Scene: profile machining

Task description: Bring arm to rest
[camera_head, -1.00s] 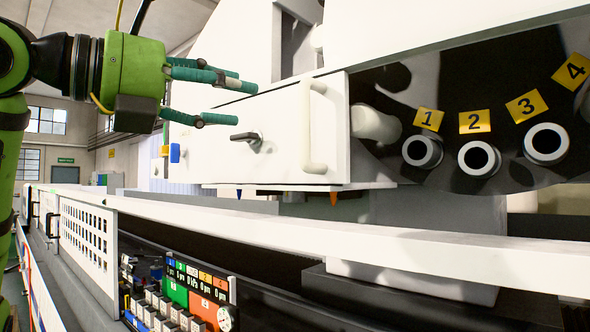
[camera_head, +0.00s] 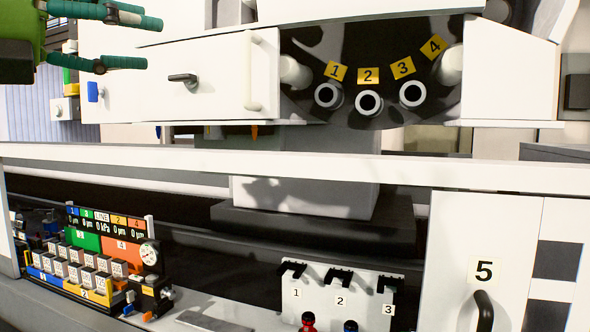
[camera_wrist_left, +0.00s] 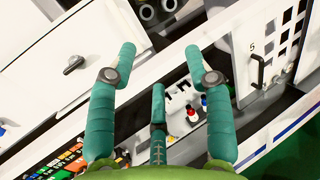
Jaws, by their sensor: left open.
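My left gripper (camera_head: 150,42) shows at the top left of the head view, with teal fingers on a green wrist (camera_head: 18,45). Its fingers are spread apart and point right, in front of the white machine housing. Nothing is between them. In the left wrist view the gripper (camera_wrist_left: 160,52) is open and empty, with the machine front beyond its fingers. The rest of the left arm is cut off by the picture edge. My right arm and gripper are in neither view.
A white door with a vertical handle (camera_head: 249,80) and dark latch (camera_head: 184,80) is behind the fingers. Numbered ports (camera_head: 369,102) are right of it. A long white rail (camera_head: 300,163) crosses below. Lower down are a gauge panel (camera_head: 105,245), a numbered holder (camera_head: 340,292) and cabinet 5 (camera_head: 480,225).

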